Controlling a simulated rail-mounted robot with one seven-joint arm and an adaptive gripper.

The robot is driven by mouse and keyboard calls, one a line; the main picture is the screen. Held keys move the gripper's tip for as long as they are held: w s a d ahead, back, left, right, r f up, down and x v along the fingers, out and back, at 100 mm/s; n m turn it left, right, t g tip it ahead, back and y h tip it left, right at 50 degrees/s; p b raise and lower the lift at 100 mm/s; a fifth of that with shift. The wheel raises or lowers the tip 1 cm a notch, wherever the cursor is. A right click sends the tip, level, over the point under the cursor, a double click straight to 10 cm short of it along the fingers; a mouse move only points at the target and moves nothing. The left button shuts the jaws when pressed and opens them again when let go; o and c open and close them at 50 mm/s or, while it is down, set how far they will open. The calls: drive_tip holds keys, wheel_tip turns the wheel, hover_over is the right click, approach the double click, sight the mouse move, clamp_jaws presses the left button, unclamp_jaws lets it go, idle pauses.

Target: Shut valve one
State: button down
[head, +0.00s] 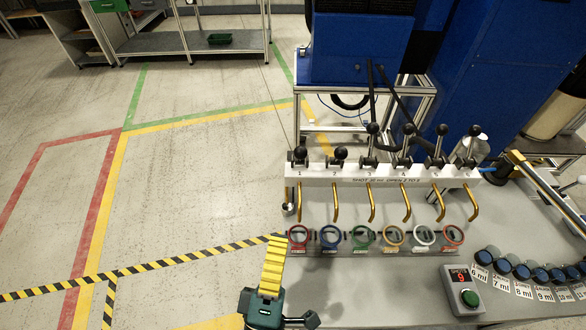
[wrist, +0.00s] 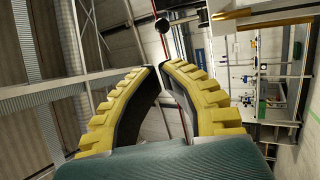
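A white manifold (head: 390,176) carries a row of numbered valves with black ball levers and brass spouts. Valve one (head: 299,156) is at the left end, above the numeral 1. Its lever knob sits low toward the camera, like valve two's (head: 338,154); the levers farther right stand up higher. My gripper (head: 274,240) is below and left of valve one, apart from it, its yellow fingers pointing up the picture. In the wrist view the fingertips (wrist: 161,65) nearly meet, with nothing held. A dark ball (wrist: 163,24) shows beyond them; I cannot tell which part it is.
Coloured rings (head: 363,238) line the bench below the spouts. A small box with a red display and green button (head: 465,298) and several labelled dark cups (head: 522,270) are at right. Blue cabinets (head: 362,45) stand behind. Floor at left is open, with striped tape (head: 150,265).

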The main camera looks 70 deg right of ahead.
sight(295, 152)
drive_tip(key=x, duration=1.4)
drive_tip(key=shift+p, duration=0.45)
